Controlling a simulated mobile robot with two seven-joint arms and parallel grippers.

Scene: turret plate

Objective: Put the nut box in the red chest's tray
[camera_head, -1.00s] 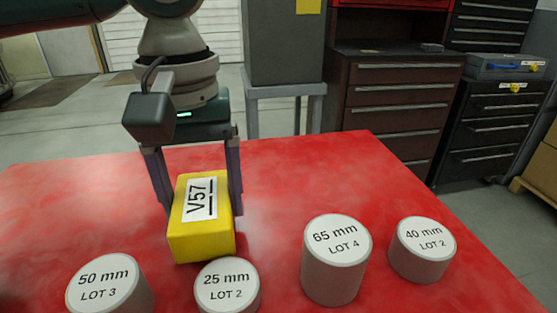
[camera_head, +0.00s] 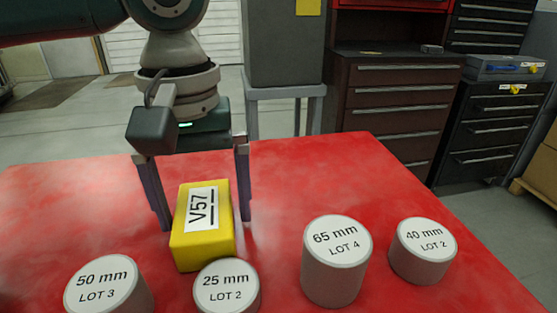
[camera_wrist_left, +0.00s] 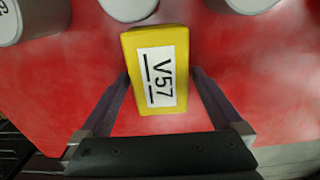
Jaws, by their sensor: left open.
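The yellow box (camera_head: 190,249) with a white V57 label sits on the red tabletop, just behind the 25 mm cylinder. I take it for the nut box, though its label does not say so. In the left wrist view the box (camera_wrist_left: 180,122) lies between the fingers, with gaps on both sides. My left gripper (camera_head: 203,220) is open around it, pointing down. The dark red-brown chest (camera_head: 396,95) stands behind the table, with a recessed top (camera_head: 385,50) below a red upper part. My right gripper is not in view.
Labelled cylinders stand along the near side: 50 mm (camera_head: 103,285), 25 mm (camera_head: 226,283), 65 mm (camera_head: 333,255) and 40 mm (camera_head: 421,250). A grey cabinet (camera_head: 283,45) on a stand and a black drawer chest (camera_head: 495,130) stand behind. The table's back right is clear.

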